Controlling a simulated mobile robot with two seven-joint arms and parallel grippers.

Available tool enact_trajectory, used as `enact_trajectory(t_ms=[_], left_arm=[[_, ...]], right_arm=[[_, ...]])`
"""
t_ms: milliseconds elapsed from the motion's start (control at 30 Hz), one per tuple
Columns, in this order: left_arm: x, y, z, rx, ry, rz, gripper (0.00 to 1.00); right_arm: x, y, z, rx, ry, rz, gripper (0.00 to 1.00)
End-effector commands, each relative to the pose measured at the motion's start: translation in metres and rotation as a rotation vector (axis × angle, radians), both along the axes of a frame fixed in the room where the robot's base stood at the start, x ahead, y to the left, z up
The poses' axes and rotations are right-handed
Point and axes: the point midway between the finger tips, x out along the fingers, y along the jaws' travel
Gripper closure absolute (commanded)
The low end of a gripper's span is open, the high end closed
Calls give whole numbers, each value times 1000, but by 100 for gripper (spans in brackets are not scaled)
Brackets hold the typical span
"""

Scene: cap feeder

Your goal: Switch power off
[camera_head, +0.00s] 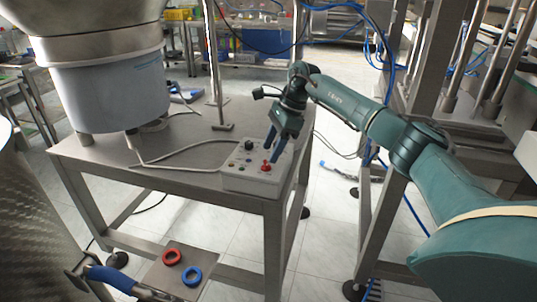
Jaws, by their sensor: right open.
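A white control box (248,181) sits on the right front part of the metal table. Its top carries a red switch (266,165), a black knob (249,145) and several small buttons. My right gripper (273,149) reaches down over the box from the right arm. Its blue fingers are apart, with nothing held between them. The fingertips are close to the red switch; whether they touch it is unclear.
A large grey feeder bowl (108,85) stands on the left of the table (130,172). A grey cable runs to the box. A lower plate holds a red ring (172,257) and a blue ring (191,276). Metal frame posts stand at the right.

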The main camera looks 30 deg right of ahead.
Motion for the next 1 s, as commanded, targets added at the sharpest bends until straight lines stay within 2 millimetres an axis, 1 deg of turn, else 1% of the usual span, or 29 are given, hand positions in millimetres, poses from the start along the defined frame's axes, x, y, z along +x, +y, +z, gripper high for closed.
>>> enact_trajectory(t_ms=[33, 200, 300, 400, 500, 600, 700, 1000], left_arm=[[-1, 0, 3, -2, 1, 2, 64], [-2, 3, 8, -13, -3, 11, 64], [-3, 4, 9, -17, 3, 18, 64], [-3, 4, 8, -22, 13, 22, 64], [-3, 3, 4, -23, 26, 24, 64], [0, 2, 4, -24, 24, 21, 64], [2, 0, 7, -27, 15, 19, 64], [2, -1, 7, -27, 14, 14, 64]], right_arm=[[-1, -5, 14, 0, -5, -2, 51], [-6, -19, 50, 1, -5, -3, 51], [-8, -26, 67, 1, -4, -2, 51], [-10, -31, 80, 0, -3, 0, 51], [-11, -34, 88, 0, -2, 0, 51], [-12, -35, 91, 1, -2, 1, 51], [-12, -36, 91, 1, -2, 1, 51], [-12, -35, 91, 0, -1, 1, 51]])
